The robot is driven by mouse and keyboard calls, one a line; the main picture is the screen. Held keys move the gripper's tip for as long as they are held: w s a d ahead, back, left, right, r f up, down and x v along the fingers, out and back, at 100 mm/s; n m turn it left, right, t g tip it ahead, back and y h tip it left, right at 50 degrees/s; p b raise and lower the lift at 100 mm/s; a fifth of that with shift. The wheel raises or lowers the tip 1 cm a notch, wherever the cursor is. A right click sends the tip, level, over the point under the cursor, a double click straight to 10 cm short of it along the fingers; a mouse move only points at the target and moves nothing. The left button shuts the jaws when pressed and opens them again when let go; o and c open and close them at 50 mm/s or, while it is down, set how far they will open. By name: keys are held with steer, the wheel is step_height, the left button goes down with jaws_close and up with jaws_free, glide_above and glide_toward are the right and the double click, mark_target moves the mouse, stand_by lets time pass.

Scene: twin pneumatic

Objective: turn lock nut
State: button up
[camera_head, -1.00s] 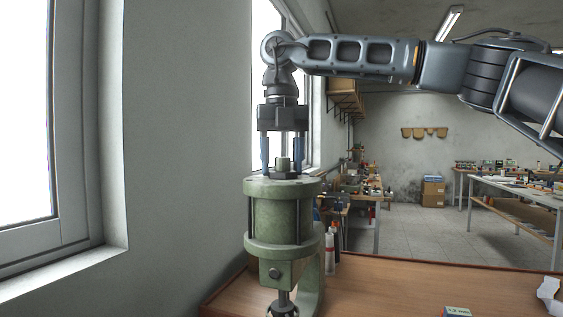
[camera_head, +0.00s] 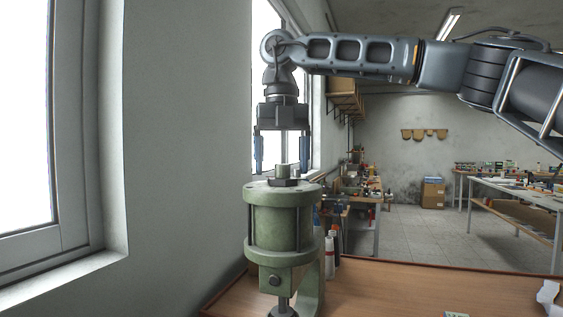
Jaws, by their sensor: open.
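The green pneumatic cylinder (camera_head: 283,229) stands upright over the wooden table. My gripper (camera_head: 283,160) points straight down above the cylinder. Its two blue fingers are spread wide, one on each side of the stud, with clear gaps. The fingertips are a little above the nut and do not appear to touch it. The gripper holds nothing. The far side of the nut is hidden.
The wooden table (camera_head: 400,287) is mostly clear right of the cylinder. Bottles (camera_head: 330,257) stand just behind it. A white crumpled object (camera_head: 548,298) lies at the right edge. The wall and window are close on the left. Other workbenches stand far behind.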

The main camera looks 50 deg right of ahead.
step_height(320, 180, up, 6)
steer(key=p, duration=0.4)
steer(key=shift+r, duration=0.2)
